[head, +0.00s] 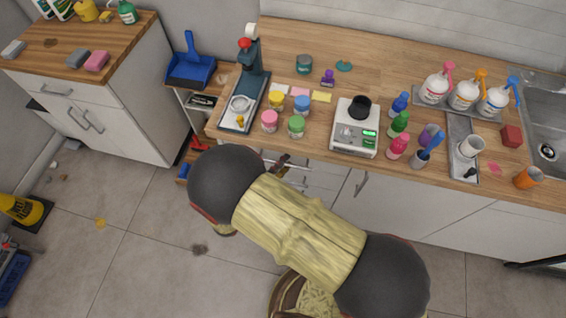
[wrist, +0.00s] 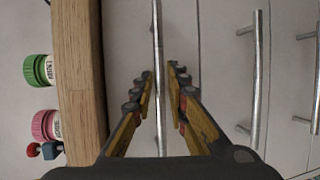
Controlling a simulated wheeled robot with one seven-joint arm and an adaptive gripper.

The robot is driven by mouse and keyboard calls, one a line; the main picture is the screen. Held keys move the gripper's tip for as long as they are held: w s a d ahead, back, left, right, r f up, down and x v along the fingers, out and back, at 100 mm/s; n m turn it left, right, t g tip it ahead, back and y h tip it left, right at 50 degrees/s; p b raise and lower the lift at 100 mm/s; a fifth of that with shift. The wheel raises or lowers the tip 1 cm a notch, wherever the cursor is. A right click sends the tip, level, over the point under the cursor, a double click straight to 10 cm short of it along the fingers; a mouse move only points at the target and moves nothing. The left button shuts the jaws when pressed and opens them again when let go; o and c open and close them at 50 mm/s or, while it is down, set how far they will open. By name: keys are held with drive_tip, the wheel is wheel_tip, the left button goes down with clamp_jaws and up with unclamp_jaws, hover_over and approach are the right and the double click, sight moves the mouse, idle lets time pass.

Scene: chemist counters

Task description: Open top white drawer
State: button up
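The top white drawer (wrist: 126,40) appears shut, just under the wooden counter edge. In the wrist view, which is turned sideways, its long metal handle (wrist: 157,30) runs between the two fingers of my gripper (wrist: 162,75). The fingers are open, one on each side of the handle, with small gaps visible. In the head view my gripper (head: 282,164) is at the front of the counter and mostly hidden by my arm. The white drawer fronts (head: 322,178) show only partly there.
Lower drawers with metal handles (wrist: 256,80) lie beyond a seam in the wrist view. The wooden countertop (head: 395,65) holds a scale (head: 356,142), jars and several bottles. A separate white cabinet (head: 125,125) stands at left. The tiled floor (head: 130,260) in front is mostly clear.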

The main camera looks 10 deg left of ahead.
clamp_jaws()
drive_tip(key=shift+s, duration=0.15)
idle(0.5)
